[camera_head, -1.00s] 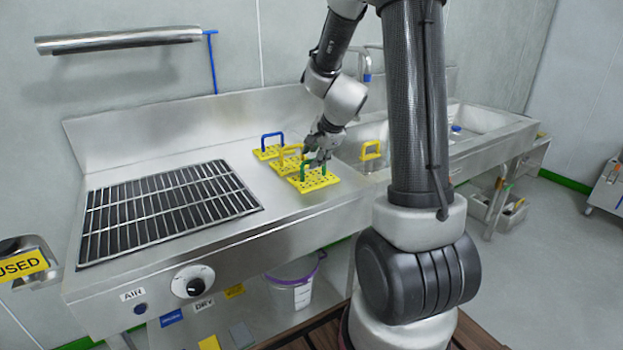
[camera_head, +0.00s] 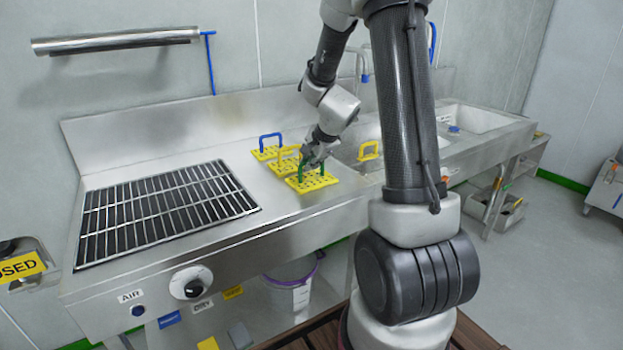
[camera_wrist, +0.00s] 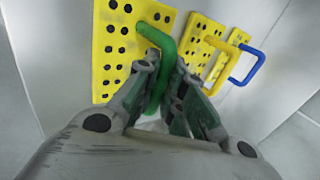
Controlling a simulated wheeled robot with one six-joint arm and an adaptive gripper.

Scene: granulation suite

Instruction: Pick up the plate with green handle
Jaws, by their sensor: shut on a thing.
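The yellow plate with a green handle (camera_head: 318,183) lies on the steel counter, nearest its front edge of the plates there. Its yellow perforated face (camera_wrist: 115,45) and green handle (camera_wrist: 160,75) show in the wrist view. My gripper (camera_head: 316,163) is over this plate. In the wrist view my gripper (camera_wrist: 167,75) has its fingers closed on the green handle, one on each side. The plate appears to rest on the counter; part of the handle is hidden by the fingers.
Close behind stand a plate with a yellow handle (camera_head: 283,162) and one with a blue handle (camera_head: 266,152). Another yellow handle (camera_head: 368,151) is at the sink's edge. A black drying grate (camera_head: 160,210) lies left. The sink basins (camera_head: 478,119) are right.

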